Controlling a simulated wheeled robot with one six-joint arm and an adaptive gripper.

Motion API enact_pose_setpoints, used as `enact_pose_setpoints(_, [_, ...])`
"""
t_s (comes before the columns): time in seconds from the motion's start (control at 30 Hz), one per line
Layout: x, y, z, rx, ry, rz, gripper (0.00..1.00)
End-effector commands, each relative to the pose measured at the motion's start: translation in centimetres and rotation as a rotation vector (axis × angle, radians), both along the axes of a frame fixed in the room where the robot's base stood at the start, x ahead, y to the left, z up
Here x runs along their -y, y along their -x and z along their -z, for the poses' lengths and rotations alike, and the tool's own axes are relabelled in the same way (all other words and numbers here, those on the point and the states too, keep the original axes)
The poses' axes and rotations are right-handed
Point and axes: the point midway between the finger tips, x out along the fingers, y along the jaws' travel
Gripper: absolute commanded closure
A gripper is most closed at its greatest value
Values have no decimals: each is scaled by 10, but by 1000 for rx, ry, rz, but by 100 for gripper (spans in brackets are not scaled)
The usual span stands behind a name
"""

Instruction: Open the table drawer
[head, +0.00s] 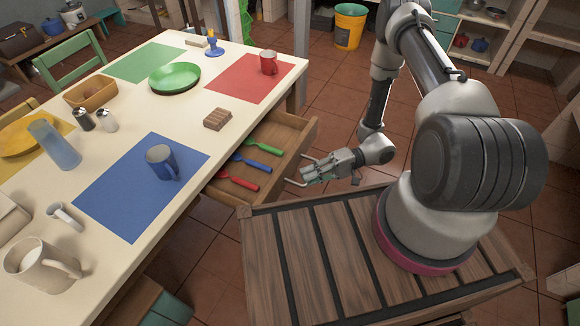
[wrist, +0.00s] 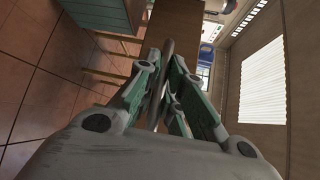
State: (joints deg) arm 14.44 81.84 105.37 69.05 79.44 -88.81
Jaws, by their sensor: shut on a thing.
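The table drawer (head: 306,135) stands pulled out from the side of the white table (head: 125,105). Green, blue and red cutlery pieces lie in it: a green one (head: 264,146), a blue one (head: 251,162) and a red one (head: 239,181). The drawer's metal bar handle (head: 296,183) sticks out from its front and also shows as a grey bar in the wrist view (wrist: 168,48). My gripper (head: 312,171) is at the handle, outside the drawer front. In the wrist view my gripper's fingers (wrist: 165,85) are closed around the bar. The exact contact is partly hidden.
A blue mug (head: 161,162), a brown block (head: 217,118), a green plate (head: 174,77) and a red mug (head: 268,62) stand on the table. My slatted wooden base top lies close in front of the drawer. Tiled floor (head: 335,120) is clear beyond the drawer.

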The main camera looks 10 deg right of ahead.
Motion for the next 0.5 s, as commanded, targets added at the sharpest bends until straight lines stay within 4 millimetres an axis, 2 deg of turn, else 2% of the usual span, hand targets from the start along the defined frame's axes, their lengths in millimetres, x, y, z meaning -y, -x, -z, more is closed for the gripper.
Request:
enact_pose_setpoints(0.2, [28,21,0,0,-1,3,100])
enact_pose_setpoints(0.5, [43,32,0,0,1,2,100])
